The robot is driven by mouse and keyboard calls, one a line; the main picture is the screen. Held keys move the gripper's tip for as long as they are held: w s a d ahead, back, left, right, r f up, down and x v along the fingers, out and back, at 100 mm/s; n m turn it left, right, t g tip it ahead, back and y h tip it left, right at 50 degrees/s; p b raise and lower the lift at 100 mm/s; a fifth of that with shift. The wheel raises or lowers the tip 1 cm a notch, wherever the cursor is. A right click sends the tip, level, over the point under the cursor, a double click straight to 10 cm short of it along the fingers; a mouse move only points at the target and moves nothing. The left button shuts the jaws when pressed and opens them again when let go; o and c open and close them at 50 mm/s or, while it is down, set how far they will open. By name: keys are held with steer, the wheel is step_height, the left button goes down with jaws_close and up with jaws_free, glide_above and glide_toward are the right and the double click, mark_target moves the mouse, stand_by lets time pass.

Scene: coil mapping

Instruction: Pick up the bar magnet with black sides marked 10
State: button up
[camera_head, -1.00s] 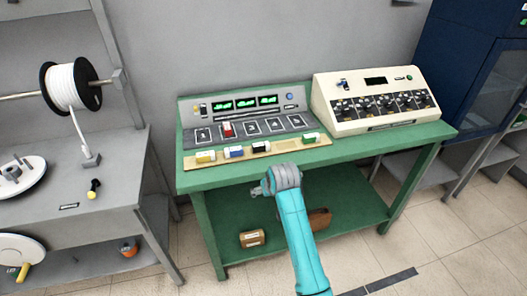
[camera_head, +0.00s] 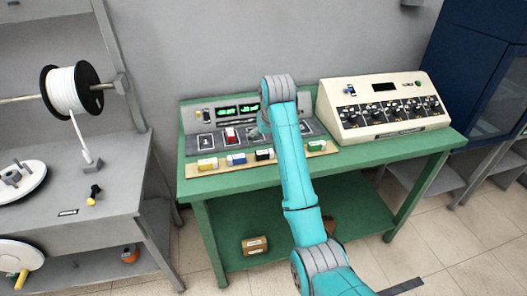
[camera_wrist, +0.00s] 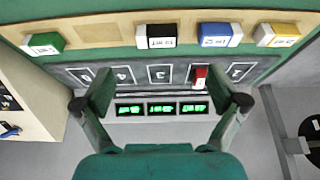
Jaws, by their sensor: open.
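The bar magnet with black sides (camera_head: 264,154) lies on the tan strip along the bench's front, in a row with yellow, blue and green ones. In the wrist view, which sees the bench upside down, this black magnet (camera_wrist: 157,36) has a white face with small inverted lettering, hard to read. My gripper (camera_wrist: 160,101) is open and empty. Its fingers spread over the numbered panel and the displays, apart from the magnet. In the head view my arm hides most of the gripper.
A red magnet (camera_wrist: 199,77) stands on the numbered panel (camera_wrist: 130,76). The blue (camera_wrist: 216,35), yellow (camera_wrist: 277,35) and green (camera_wrist: 43,43) magnets share the strip. A cream control box (camera_head: 380,105) stands on the right of the green bench (camera_head: 420,145).

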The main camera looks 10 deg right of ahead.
mark_target(265, 152)
steer(key=x, duration=1)
steer(key=shift+w+d, duration=0.25)
steer(key=shift+w, duration=0.05)
steer(key=shift+c, duration=0.3)
steer(key=c, duration=1.3)
steer(key=shift+o, duration=0.2)
steer(key=shift+r, duration=0.1)
